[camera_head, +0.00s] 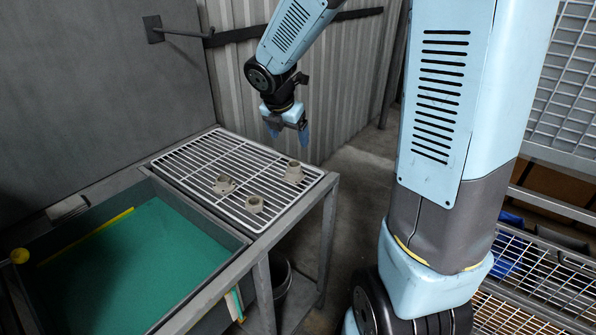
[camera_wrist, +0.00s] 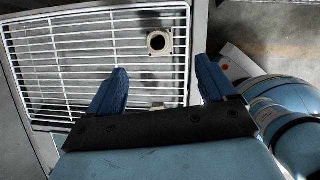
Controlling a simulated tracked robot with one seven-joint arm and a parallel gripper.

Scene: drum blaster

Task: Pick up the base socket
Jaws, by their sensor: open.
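Three small beige fittings sit on a white wire rack (camera_head: 185,163): one with a wide flange at the left (camera_head: 223,185), a short round one in front (camera_head: 254,205), and a taller stepped one at the right (camera_head: 293,173). I cannot tell for sure which is the base socket. My gripper (camera_head: 289,134) is open and empty, above the rack's far right side, its blue fingers pointing down. In the wrist view, a square-flanged fitting with a dark round hole (camera_wrist: 159,42) lies beyond the fingertips of my gripper (camera_wrist: 162,70). Another pale piece (camera_wrist: 157,105) shows partly between the fingers.
A grey tub with a green bottom (camera_head: 140,265) adjoins the rack at the left front. A corrugated wall (camera_head: 345,80) stands behind. A dark bin (camera_head: 278,285) sits below the rack's frame. Wire shelves (camera_head: 545,265) stand at the right. The rack between the fittings is clear.

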